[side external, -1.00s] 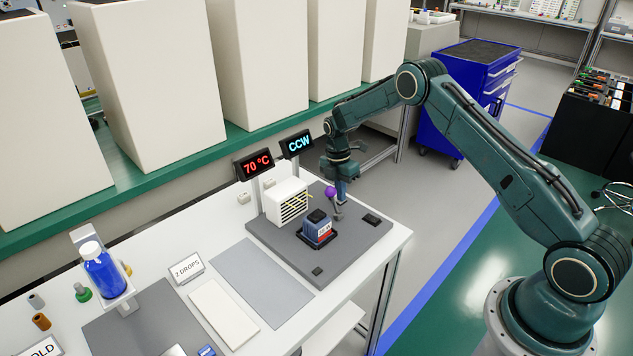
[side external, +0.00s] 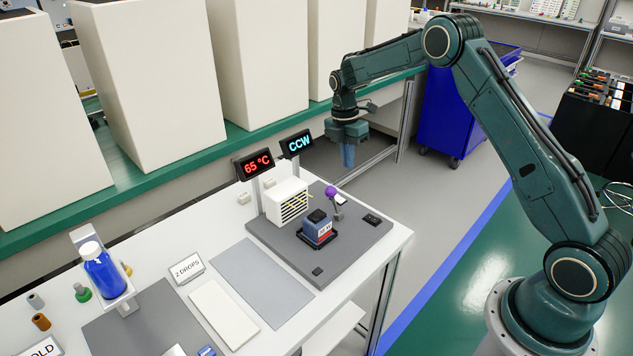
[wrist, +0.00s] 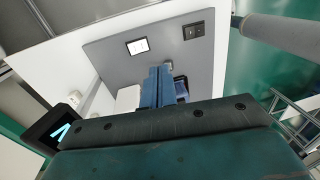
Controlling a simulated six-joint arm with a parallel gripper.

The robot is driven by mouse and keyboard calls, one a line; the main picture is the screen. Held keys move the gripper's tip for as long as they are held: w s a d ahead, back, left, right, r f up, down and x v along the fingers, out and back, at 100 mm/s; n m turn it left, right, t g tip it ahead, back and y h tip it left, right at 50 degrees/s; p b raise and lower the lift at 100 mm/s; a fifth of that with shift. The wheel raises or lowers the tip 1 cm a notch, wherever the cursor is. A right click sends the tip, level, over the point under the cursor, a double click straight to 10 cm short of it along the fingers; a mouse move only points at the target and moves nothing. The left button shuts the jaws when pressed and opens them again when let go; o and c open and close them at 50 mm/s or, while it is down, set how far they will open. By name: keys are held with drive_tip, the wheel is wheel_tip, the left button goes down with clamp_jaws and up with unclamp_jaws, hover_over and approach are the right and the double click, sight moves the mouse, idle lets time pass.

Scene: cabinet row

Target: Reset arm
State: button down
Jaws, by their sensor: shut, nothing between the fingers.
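A lever with a purple ball (side external: 331,191) stands on the grey board (side external: 352,253), apart from my gripper. A small blue and red device (side external: 318,229) sits on the same board, next to a white vented box (side external: 287,201).
A red display (side external: 254,165) reads 65 °C and a cyan display (side external: 296,144) reads CCW. A blue bottle (side external: 104,272) stands at the left of the table. A blue cart (side external: 450,115) is behind the arm.

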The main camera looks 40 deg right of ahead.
drive_tip(key=s+a+r+m+t, duration=0.2)
drive_tip(key=s+a+r+m, duration=0.2)
drive_tip(key=s+r, duration=0.45)
drive_tip(key=s+a+r+m+t, duration=0.1)
drive_tip(key=s+a+r+m, duration=0.35)
drive_tip(key=r, duration=0.75)
drive_tip(key=s+a+m+t, duration=0.2)
drive_tip(key=s+m, duration=0.2)
drive_tip(key=s, duration=0.7)
drive_tip(key=s+a+m+t, duration=0.2)
drive_tip(key=s+m, duration=0.3)
drive_tip(key=s, duration=0.6)
drive_tip(key=shift+a+r, duration=0.4)
drive_tip(key=shift+a, duration=0.05)
